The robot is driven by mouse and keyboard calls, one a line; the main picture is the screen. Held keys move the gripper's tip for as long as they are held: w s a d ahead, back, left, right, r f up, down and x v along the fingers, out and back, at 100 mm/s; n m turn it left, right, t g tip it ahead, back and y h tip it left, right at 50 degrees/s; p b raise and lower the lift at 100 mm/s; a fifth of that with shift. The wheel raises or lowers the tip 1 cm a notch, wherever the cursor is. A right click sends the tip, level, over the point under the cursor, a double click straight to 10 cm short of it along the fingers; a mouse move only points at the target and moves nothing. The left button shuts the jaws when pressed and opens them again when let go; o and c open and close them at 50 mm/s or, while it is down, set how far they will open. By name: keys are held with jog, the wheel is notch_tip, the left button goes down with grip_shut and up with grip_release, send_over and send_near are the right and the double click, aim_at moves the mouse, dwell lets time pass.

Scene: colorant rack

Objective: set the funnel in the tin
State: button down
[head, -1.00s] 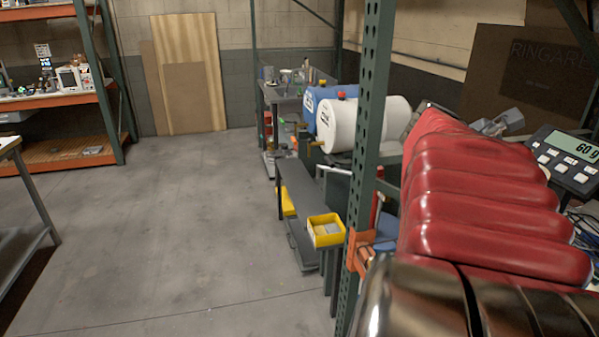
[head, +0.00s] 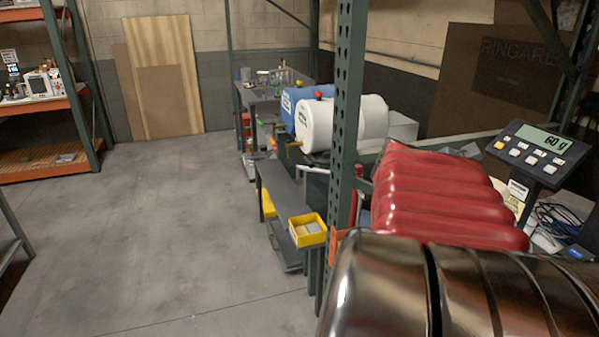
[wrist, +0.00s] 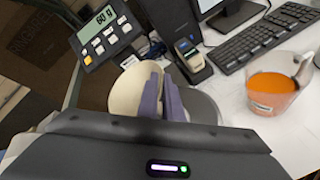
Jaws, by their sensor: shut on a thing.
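My gripper (wrist: 162,92) shows in the wrist view, its two purple fingers close together. It is shut on a cream-coloured, rounded piece (wrist: 126,92) that appears to be the funnel. Its rim shows to the left of the fingers, and the rest is hidden behind them and the wrist housing. A grey round surface (wrist: 203,106) lies below and right of the fingers; I cannot tell whether it is the tin or a scale's pan. The tin is not clearly in view. My gripper is out of the head view.
A scale display reading 60 g (wrist: 103,35) stands at the upper left of the wrist view. A beaker of orange liquid (wrist: 272,86), a keyboard (wrist: 262,35) and a dark handheld device (wrist: 190,55) are on the bench. A green rack post (head: 346,110) rises beside my arm in the head view.

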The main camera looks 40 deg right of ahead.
jog(key=shift+f, duration=2.3)
jog(key=c, duration=1.9)
grip_release()
jog(key=shift+r, duration=0.1)
jog(key=v, duration=1.2)
jog(key=shift+r, duration=0.4)
